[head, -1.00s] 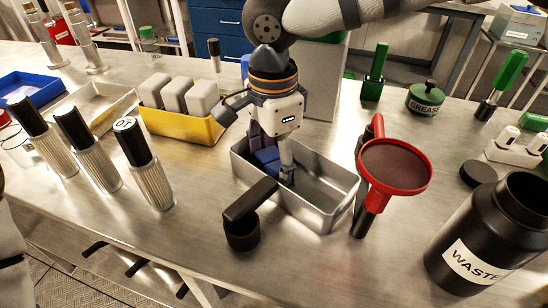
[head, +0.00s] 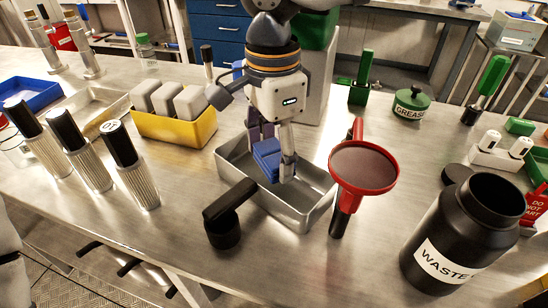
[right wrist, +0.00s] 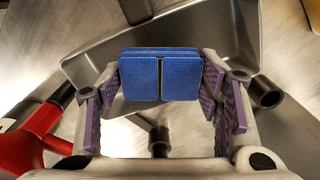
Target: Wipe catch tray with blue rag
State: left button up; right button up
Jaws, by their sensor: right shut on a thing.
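The catch tray (head: 314,206) is an open rectangular metal tray on the steel bench, in the middle of the head view. My right gripper (head: 272,160) points down over it and is shut on the folded blue rag (head: 268,153). The rag sits between both fingers, within the tray's outline; I cannot tell whether it touches the floor. In the right wrist view the rag (right wrist: 139,76) is gripped at both ends between the purple pads, with the grey tray (right wrist: 88,66) behind it. My left gripper is not in view.
A red-rimmed strainer (head: 363,167) stands close at the tray's right. A black handled tool (head: 224,225) is at its front left corner. A yellow bin (head: 172,130) of grey blocks is behind left. The black waste jar (head: 462,235) stands at right.

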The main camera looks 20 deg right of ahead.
jog(key=shift+r, duration=1.6)
